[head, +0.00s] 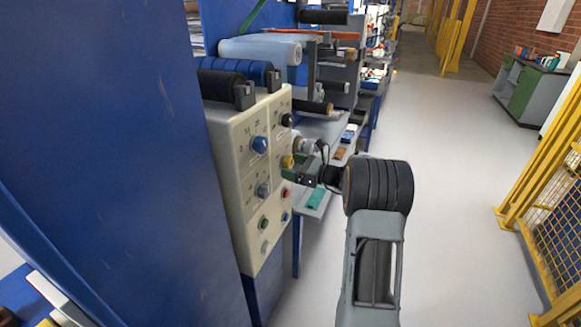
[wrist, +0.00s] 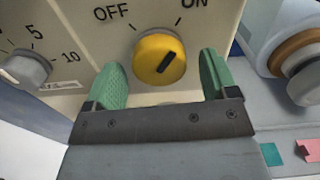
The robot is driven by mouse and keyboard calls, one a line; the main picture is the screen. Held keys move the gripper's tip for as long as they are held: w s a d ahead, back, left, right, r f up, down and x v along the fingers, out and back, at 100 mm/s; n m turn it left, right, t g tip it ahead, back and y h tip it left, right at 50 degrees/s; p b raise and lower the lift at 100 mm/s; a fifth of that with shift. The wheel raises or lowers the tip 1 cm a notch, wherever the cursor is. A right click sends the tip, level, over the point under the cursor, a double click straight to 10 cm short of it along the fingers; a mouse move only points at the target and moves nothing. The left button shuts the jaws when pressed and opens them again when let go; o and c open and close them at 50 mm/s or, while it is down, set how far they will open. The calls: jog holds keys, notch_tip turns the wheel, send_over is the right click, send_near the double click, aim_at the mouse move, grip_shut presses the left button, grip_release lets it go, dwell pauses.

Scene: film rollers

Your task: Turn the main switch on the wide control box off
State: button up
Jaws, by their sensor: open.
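The wide control box (head: 232,180) is a beige panel with several knobs and buttons, at the left in the head view. Its main switch is a yellow round knob (head: 287,162), large in the wrist view (wrist: 158,60) below the printed words OFF and ON. The knob's dark pointer line slants up to the right, towards ON. My gripper (head: 297,168) is at the box's right side, facing the panel. In the wrist view its green fingers (wrist: 160,64) are open, one on each side of the knob, with gaps visible. Whether the fingertips touch the panel I cannot tell.
A grey knob (wrist: 26,68) with a number scale sits left of the yellow one. Blue (head: 259,144), black (head: 287,119) and grey (head: 263,190) knobs are also on the panel. Rollers (head: 262,50) stand behind the box. Yellow fencing (head: 545,170) is at the right, with clear floor between.

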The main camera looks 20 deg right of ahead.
jog(key=shift+w+a, duration=0.3)
jog(key=shift+w, duration=0.05)
jog(key=shift+c, duration=0.4)
jog(key=c, duration=0.9)
jog(key=shift+o, duration=0.2)
